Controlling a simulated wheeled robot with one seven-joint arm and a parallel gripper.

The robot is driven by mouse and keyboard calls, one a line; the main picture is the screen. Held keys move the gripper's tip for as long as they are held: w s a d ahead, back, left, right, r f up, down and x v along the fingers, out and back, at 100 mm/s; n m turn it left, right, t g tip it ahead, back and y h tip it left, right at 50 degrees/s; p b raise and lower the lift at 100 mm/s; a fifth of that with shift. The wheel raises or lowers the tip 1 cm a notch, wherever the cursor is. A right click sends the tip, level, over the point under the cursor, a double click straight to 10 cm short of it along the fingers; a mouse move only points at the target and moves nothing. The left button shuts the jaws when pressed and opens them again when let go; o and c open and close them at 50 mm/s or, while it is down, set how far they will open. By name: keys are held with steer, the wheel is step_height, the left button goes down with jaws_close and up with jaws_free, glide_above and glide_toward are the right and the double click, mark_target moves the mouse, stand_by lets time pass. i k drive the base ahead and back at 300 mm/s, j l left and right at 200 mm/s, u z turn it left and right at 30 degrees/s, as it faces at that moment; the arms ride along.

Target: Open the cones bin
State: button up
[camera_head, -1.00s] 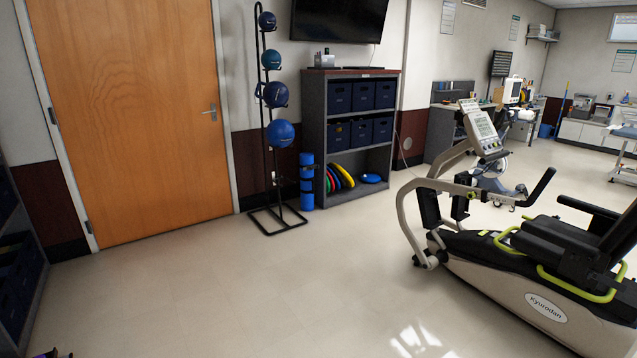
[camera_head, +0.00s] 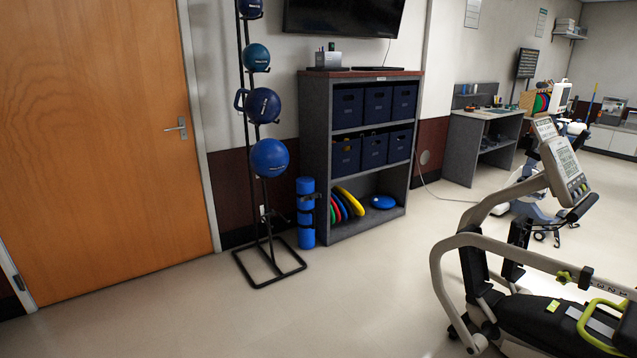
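Several dark blue fabric bins stand in two rows on a grey shelf unit (camera_head: 318,170) ahead of me. The upper row has a left bin (camera_head: 347,108), a middle bin (camera_head: 377,105) and a right bin (camera_head: 404,102). The lower row has a left bin (camera_head: 346,157), a middle bin (camera_head: 374,151) and a right bin (camera_head: 399,146). Any labels are too small to read, so I cannot tell which is the cones bin. All sit inside the shelf. My gripper is not in view.
A ball rack (camera_head: 268,157) and a blue foam roller (camera_head: 306,213) stand left of the shelf. A recumbent stepper (camera_head: 545,290) fills the right foreground. The floor (camera_head: 350,290) before the shelf is clear.

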mark_target(348, 162)
steer(key=i, duration=4.4)
steer(key=i+j+z, duration=0.15)
steer(key=i, duration=1)
